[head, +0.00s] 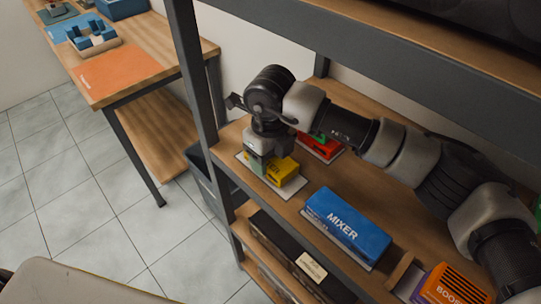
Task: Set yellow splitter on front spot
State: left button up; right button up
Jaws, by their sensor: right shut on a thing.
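The yellow splitter (284,172) is a small yellow box at the left end of the wooden shelf. It is over a pale flat spot (291,188) near the shelf's front edge; I cannot tell for certain whether it rests fully on it. My right gripper (259,164) reaches down from above and is shut on the splitter's left end. The gripper and wrist hide part of the box. My left gripper is not in view.
A red box (321,146) stands on another pale spot behind the splitter. A blue MIXER box (346,222) and an orange-and-purple box (452,286) stand to the right. A dark post (190,70) rises at the left. An upper shelf (400,50) hangs above my arm.

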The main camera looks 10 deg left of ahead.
jog(key=shift+f, duration=0.15)
dwell(0.3)
jog(key=o, duration=1.1)
notch_tip(320, 180, up, 11)
jog(key=shift+f+b, duration=0.1)
jog(key=shift+b, duration=0.7)
